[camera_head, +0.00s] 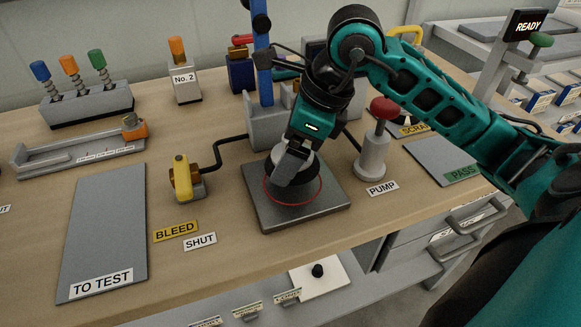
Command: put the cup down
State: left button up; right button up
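A dark round cup-like piece (306,192) sits on, or just above, a square grey plate (327,206) at the middle of the bench, and a thin red ring surrounds it. My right arm comes in from the right, and its gripper (288,172) points down directly over this piece. The grey fingers overlap the piece and hide much of it. I cannot tell whether they are closed on it or whether it touches the plate. My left gripper is not in view.
A blue post (263,60) on a grey block stands behind the plate. A red-knobbed PUMP post (373,150) is close on the right, and a yellow BLEED valve (186,178) is on the left. A TO TEST pad (105,225) and PASS pad (430,155) are empty.

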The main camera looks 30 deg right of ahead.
notch_tip(320, 180, down, 4)
jog(key=shift+r+b, duration=0.25)
jog(key=shift+b, duration=0.1)
jog(key=shift+f, duration=0.15)
jog(key=shift+f, duration=0.15)
jog(key=o, duration=0.8)
